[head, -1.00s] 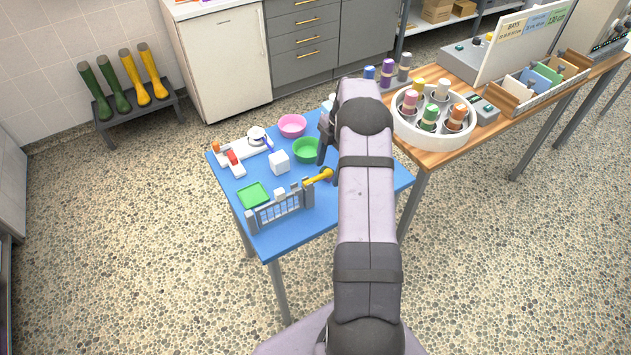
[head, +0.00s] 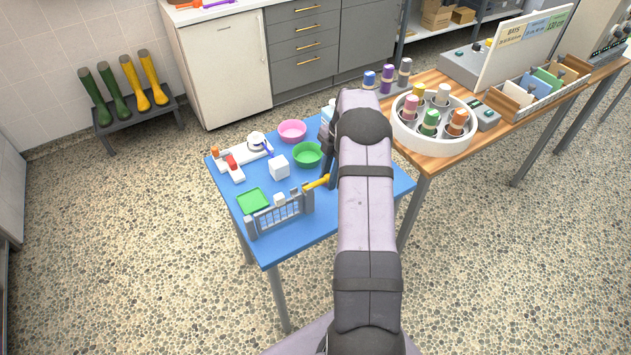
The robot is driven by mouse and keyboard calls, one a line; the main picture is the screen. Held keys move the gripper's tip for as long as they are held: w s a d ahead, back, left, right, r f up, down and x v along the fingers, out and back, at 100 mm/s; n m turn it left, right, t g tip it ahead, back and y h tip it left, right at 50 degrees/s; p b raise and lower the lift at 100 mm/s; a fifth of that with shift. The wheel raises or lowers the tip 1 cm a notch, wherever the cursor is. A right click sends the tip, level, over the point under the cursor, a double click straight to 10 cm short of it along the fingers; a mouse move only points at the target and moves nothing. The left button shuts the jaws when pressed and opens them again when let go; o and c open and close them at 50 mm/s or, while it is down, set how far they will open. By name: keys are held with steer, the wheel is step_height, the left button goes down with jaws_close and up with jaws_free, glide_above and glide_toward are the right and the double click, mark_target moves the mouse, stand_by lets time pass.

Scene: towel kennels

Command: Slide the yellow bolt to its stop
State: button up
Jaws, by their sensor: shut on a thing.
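The yellow bolt (head: 317,183) sticks out to the right from the top right post of a small grey barred gate (head: 279,214) on the blue table (head: 306,233). My gripper (head: 329,177) is at the bolt's right end, shut on it. My own arm hides most of the gripper and the fingertips are small, so the exact contact is hard to see. How far the bolt reaches into the post cannot be made out.
A green tray (head: 253,200), a white cube (head: 279,166), a green bowl (head: 307,154) and a pink bowl (head: 292,131) stand behind the gate. A white board with a red piece (head: 232,162) lies at the back left. A wooden table (head: 436,164) with a round white carousel stands to the right.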

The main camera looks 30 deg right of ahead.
mark_target(319, 181)
steer(key=shift+a, duration=1.7)
steer(key=o, duration=1.4)
steer(key=shift+a, duration=0.1)
steer(key=shift+r+p, duration=3.05)
steer(key=shift+r, duration=2)
